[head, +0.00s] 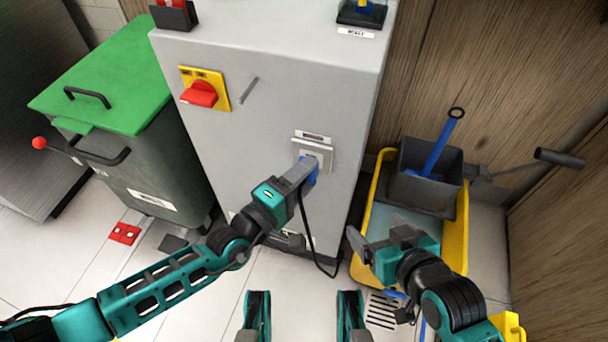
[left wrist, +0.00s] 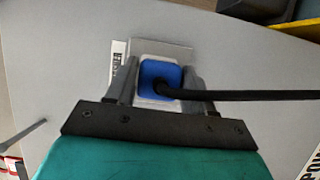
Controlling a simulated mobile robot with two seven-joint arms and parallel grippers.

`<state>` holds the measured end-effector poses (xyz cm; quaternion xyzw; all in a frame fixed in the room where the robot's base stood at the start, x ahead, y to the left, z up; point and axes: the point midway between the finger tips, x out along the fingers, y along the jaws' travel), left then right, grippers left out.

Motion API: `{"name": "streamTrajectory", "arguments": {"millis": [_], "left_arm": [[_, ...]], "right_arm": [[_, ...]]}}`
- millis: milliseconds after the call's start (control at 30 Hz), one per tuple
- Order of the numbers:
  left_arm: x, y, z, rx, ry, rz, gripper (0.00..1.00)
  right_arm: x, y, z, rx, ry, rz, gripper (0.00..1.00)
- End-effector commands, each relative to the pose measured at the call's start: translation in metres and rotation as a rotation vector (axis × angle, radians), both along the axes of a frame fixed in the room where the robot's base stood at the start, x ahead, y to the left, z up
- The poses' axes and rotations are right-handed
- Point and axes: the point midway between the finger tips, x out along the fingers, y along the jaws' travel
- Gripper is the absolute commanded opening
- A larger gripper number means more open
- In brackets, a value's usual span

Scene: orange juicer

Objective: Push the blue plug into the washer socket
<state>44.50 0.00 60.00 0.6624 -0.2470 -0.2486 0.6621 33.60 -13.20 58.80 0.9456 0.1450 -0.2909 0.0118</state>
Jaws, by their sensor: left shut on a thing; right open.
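The blue plug (left wrist: 153,72) is between the fingers of my left gripper (left wrist: 160,85), which is shut on it. A black cable runs from the plug's back. In the head view the plug (head: 311,177) shows as a small blue patch beside my left gripper (head: 303,172). The washer socket (head: 314,153) is a pale square plate on the front of the grey cabinet (head: 265,120). The plug is right at the socket plate; I cannot tell how deep it sits. My right gripper (head: 375,243) is open and empty, low to the right of the cabinet.
A yellow-red switch (head: 204,90) is on the cabinet's upper left. A green-lidded bin (head: 115,75) stands at the left. A yellow cart (head: 455,240) with a grey bucket (head: 420,190) stands at the right by the wooden wall. The cable (head: 305,230) hangs toward the floor.

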Motion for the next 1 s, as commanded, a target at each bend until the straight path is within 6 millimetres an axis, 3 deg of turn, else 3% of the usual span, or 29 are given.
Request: {"name": "streamTrajectory", "arguments": {"millis": [1000], "left_arm": [[0.0002, -0.0001, 0.0006, -0.001, -0.001, 0.0, 0.26]], "right_arm": [[0.0038, -0.0001, 0.0008, 0.0, -0.008, 0.0, 0.84]]}}
